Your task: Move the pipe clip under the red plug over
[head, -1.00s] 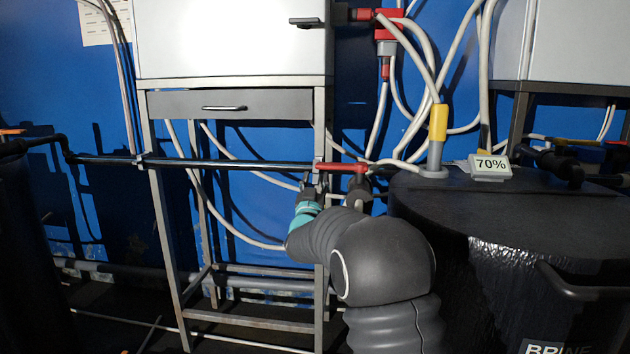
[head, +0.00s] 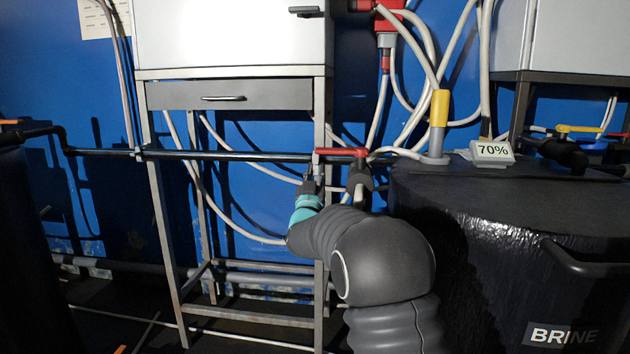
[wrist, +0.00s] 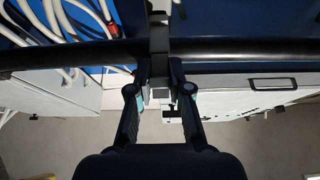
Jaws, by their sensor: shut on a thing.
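A grey pipe clip (head: 318,163) sits on the black horizontal pipe (head: 230,156), at the frame's right front leg and beside a red lever-like piece (head: 342,152). My gripper (head: 313,184) comes up from below and is shut on this clip. In the wrist view the clip (wrist: 159,42) crosses the pipe (wrist: 70,52), and its lower part lies between the two fingers of my gripper (wrist: 160,76). A red plug (head: 385,58) hangs on a cable above and to the right. The fingertips are small and dark in the head view.
Another clip (head: 137,153) holds the pipe at the left leg of the metal frame (head: 163,240). A black brine tank (head: 470,230) stands close to the right of my arm, with a 70% sign (head: 492,151) on top. Loose white cables (head: 425,60) hang behind.

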